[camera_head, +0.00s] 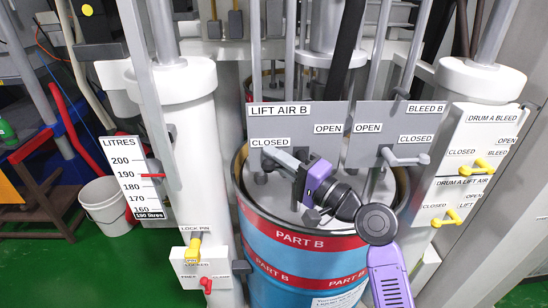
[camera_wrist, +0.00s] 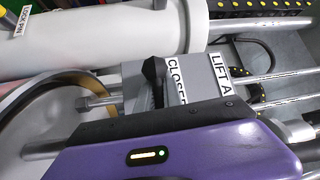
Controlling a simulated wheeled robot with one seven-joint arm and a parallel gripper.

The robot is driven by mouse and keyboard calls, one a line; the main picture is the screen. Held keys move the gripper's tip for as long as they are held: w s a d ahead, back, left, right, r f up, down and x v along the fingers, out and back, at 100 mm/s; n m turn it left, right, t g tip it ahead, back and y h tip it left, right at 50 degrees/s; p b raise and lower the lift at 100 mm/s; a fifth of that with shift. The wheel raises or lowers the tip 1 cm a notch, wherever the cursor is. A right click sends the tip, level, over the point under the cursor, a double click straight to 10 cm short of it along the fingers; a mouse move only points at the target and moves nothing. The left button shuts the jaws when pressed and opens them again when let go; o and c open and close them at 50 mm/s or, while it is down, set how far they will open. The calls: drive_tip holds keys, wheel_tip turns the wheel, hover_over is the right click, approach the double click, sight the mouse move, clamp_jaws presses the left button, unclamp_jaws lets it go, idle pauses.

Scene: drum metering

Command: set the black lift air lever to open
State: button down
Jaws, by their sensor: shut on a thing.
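The LIFT AIR B panel (camera_head: 297,118) stands above the drum, with CLOSED at its left and OPEN at its right. My gripper (camera_head: 276,160) reaches in from the lower right, at the CLOSED side just under the panel. It is shut on the black lift air lever, which it mostly hides in the head view. In the wrist view the dark lever (camera_wrist: 153,76) stands beside the CLOSED label, with my purple gripper body in front. The lever is at the CLOSED end.
The BLEED B panel (camera_head: 390,120) with a grey lever (camera_head: 405,158) is close at the right. The Part B drum (camera_head: 300,255) is below. Yellow levers (camera_head: 484,164) sit further right. A lock pin box (camera_head: 193,268) and a litres scale (camera_head: 138,177) are at the left.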

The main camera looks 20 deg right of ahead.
drive_tip(key=shift+s+a+f, duration=0.1)
drive_tip(key=shift+a+f, duration=0.1)
drive_tip(key=shift+a, duration=0.3)
drive_tip(key=shift+y+b, duration=0.3)
drive_tip(key=shift+b, duration=0.3)
wheel_tip(320, 180, up, 6)
drive_tip(key=m+t+h+b, duration=0.7)
drive_tip(key=m+h+b, duration=1.3)
drive_tip(key=m, duration=1)
hover_over(304, 155)
drive_tip(key=p, duration=0.2)
drive_tip(key=shift+a+r+h, duration=0.2)
drive_tip(key=shift+a+h, duration=0.1)
drive_tip(key=shift+h, duration=0.6)
drive_tip(key=shift+m, duration=0.3)
drive_tip(key=shift+d+r+m+g+h, duration=0.2)
drive_tip(key=shift+m+g+h, duration=0.1)
drive_tip(key=shift+g+h, duration=0.2)
drive_tip(key=c, duration=1.5)
unclamp_jaws()
drive_tip(key=shift+s, duration=0.1)
drive_tip(key=shift+d+f, duration=0.1)
drive_tip(key=shift+f, duration=0.2)
